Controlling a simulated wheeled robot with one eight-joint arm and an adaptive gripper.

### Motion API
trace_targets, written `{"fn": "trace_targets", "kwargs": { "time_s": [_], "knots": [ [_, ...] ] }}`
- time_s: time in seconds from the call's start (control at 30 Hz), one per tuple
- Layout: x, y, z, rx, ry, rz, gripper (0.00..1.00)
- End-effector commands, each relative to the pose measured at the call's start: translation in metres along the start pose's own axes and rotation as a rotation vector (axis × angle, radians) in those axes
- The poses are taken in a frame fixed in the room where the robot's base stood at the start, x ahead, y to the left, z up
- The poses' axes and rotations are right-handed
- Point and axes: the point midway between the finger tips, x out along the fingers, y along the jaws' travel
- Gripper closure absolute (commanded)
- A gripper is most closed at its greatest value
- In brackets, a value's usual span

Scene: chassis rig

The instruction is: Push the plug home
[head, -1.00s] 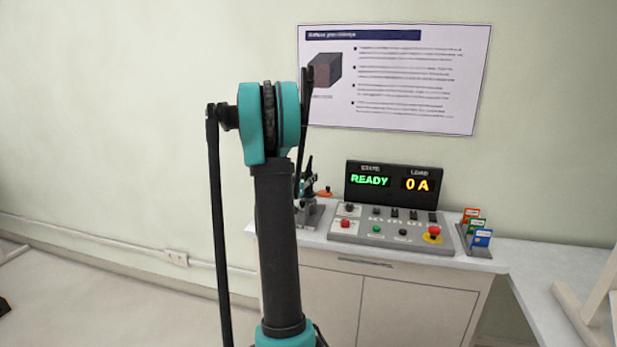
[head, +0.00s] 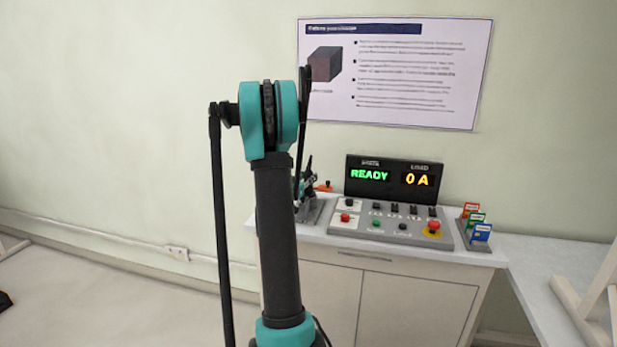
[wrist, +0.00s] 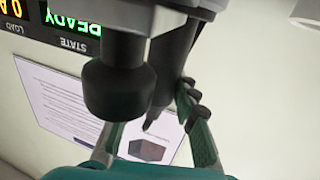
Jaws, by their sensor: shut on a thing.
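In the wrist view, which is upside down, a dark tapered body that looks like the plug (wrist: 168,72) stands between the fingers of my gripper (wrist: 157,108). The green-padded right finger lies against its side; the left finger is partly hidden behind a thick black knob-shaped part (wrist: 112,88) nearer the camera. My gripper is shut on the plug. The plug's far end and any socket are hidden, so I cannot tell how deep it sits. The display (head: 392,181) reads READY and 0 A.
A grey control panel (head: 385,228) with buttons and a red stop knob (head: 434,227) lies on the cabinet top. A small dark rig (head: 309,207) stands left of it, partly behind my arm. Coloured cards (head: 478,230) stand at the right. A poster (head: 450,75) hangs behind.

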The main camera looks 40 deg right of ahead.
Motion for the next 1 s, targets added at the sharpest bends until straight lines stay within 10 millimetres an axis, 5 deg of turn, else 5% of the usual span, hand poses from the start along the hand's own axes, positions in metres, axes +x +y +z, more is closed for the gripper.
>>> {"fn": "trace_targets", "kwargs": {
  "time_s": [0.07,0.1,0.3,0.67,1.0],
  "knots": [
    [0.000,0.000,0.002,0.000,0.000,0.000,1.00],
    [0.000,0.000,0.002,0.000,0.000,0.000,0.71],
    [0.000,0.000,0.002,0.000,0.000,0.000,0.48],
    [-0.005,0.000,0.002,0.000,0.000,-0.001,0.48],
    [-0.064,-0.001,0.002,0.000,0.000,-0.003,0.48]
  ]
}}
